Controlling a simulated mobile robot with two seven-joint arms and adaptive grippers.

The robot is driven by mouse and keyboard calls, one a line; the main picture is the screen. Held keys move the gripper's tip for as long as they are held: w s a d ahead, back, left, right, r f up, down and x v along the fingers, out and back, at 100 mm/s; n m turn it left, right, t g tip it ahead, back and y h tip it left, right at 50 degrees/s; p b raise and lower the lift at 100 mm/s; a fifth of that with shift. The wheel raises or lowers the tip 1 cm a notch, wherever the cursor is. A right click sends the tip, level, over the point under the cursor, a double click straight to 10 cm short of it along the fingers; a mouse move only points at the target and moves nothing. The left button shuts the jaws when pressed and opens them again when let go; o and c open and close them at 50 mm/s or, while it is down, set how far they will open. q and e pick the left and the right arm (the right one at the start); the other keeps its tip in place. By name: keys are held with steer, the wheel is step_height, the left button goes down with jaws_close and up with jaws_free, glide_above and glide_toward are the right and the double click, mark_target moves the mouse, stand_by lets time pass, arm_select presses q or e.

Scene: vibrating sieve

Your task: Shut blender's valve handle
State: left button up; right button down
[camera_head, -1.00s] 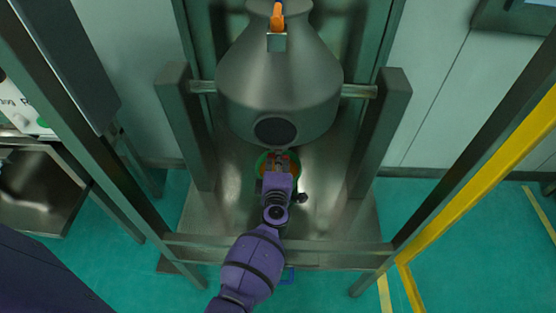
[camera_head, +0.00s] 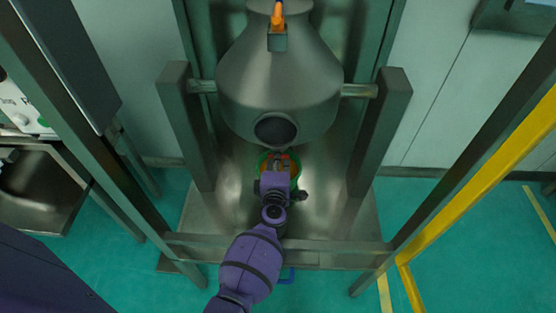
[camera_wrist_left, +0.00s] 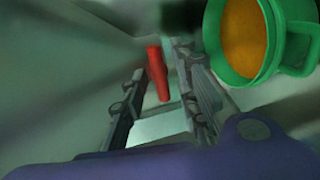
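The blender is a large grey metal vessel (camera_head: 280,85) hung between two posts in the head view, with a dark round outlet (camera_head: 276,129) at its lower end. In the left wrist view a red handle (camera_wrist_left: 157,73), likely the valve handle, lies between the finger lines of my left gripper (camera_wrist_left: 164,68). The fingers are apart, and I see no clear contact with the handle. In the head view my left gripper (camera_head: 281,160) is just below the outlet, its fingers small and partly hidden. My right gripper is not in view.
A green container (camera_wrist_left: 280,65) with orange contents is close to the right finger in the left wrist view. It is mostly hidden behind my gripper in the head view. Frame posts (camera_head: 378,130) stand either side, with a crossbar (camera_head: 335,246) in front.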

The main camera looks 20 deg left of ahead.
arm_select(q)
steer(key=v, duration=1.2)
steer(key=shift+a, duration=0.1)
stand_by(0.4)
